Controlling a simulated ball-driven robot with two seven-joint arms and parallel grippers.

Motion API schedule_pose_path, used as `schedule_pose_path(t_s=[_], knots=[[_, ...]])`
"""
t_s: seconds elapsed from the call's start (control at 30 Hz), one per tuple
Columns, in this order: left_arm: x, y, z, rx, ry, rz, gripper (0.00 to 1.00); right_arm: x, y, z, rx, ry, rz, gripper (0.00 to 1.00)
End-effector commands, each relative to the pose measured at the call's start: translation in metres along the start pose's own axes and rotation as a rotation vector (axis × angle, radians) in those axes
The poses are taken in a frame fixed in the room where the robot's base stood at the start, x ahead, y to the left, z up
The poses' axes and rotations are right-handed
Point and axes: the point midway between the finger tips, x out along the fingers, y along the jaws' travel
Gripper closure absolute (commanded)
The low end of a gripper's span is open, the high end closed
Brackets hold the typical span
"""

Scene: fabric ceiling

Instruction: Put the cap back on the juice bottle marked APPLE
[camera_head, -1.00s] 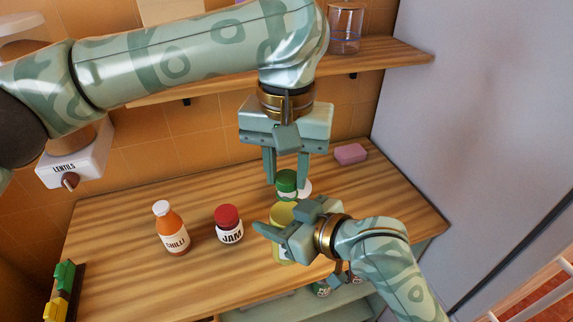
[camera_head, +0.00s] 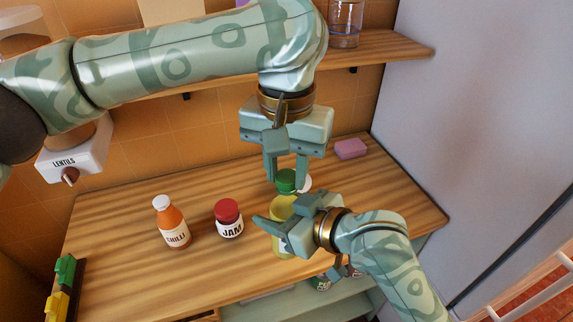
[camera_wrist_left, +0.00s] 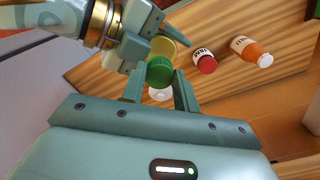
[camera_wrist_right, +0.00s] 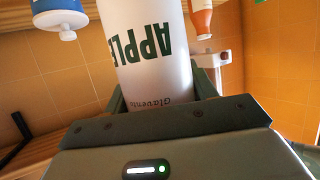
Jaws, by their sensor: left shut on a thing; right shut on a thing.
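The APPLE juice bottle (camera_head: 280,243) stands upright on the counter, yellowish in the head view. Its APPLE label (camera_wrist_right: 146,45) fills the right wrist view, upside down. My right gripper (camera_head: 268,232) is shut around the bottle from the right side. My left gripper (camera_head: 287,178) points down over the bottle, shut on the green cap (camera_head: 286,182). The cap also shows between the fingers in the left wrist view (camera_wrist_left: 160,70). The cap lines up with the bottle top in the head view. I cannot tell whether they touch, as the bottle neck is hidden.
A jam jar (camera_head: 229,222) and an orange chilli bottle (camera_head: 172,222) stand left of the APPLE bottle. A blue bottle with a white cap (camera_wrist_right: 60,18) is close behind. A pink block (camera_head: 350,149) lies at the back right. A shelf (camera_head: 400,54) runs above.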

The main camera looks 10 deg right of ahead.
Motion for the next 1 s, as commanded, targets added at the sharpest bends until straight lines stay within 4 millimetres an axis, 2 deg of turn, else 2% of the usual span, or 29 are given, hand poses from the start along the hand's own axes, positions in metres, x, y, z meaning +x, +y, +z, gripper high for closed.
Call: schedule_pose_path(t_s=[0.17,0.37,0.93,0.97,1.0], knots=[[-0.0002,-0.0024,-0.0006,0.472,0.001,-0.002,0.90,-0.0003,0.0000,-0.0010,0.000,0.002,0.000,1.00],[0.0004,-0.0041,-0.0024,1.137,0.001,-0.003,0.90,-0.0003,0.0001,-0.0009,0.000,0.002,0.000,1.00],[0.0017,-0.0018,-0.0081,3.118,-0.003,-0.009,0.90,-0.0004,-0.0004,-0.0007,-0.001,0.002,-0.001,1.00],[0.0015,-0.0013,-0.0082,-3.058,0.003,0.009,0.90,-0.0005,-0.0005,-0.0007,-0.001,0.002,-0.001,1.00],[0.0018,-0.0008,-0.0081,-2.915,0.004,0.008,0.90,-0.0005,-0.0006,-0.0007,-0.001,0.002,-0.001,1.00]])
